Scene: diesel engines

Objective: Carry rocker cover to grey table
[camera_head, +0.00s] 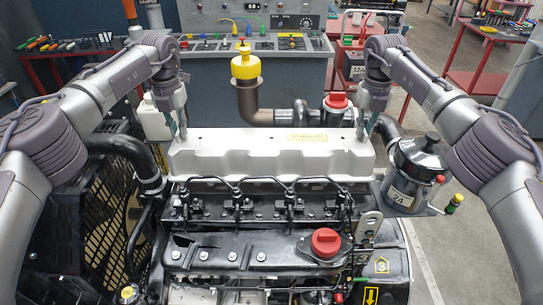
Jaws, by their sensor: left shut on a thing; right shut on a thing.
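The rocker cover (245,157) is a long silver-white cover with a yellow label on its top. It shows in the head view above the rear of the black diesel engine (260,250). My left gripper (181,133) is shut on its left end and my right gripper (362,134) is shut on its right end. The cover looks level; I cannot tell how far it is above the engine. The fingertips are small in view and partly merge with the cover. I cannot make out the grey table for certain.
A grey test console (270,70) with cables stands behind the engine. A brown pipe with a yellow cap (246,68) rises just behind the cover. A black canister (415,172) is at the right, a fan guard (105,215) at the left. Red tables (490,84) stand at the back right.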

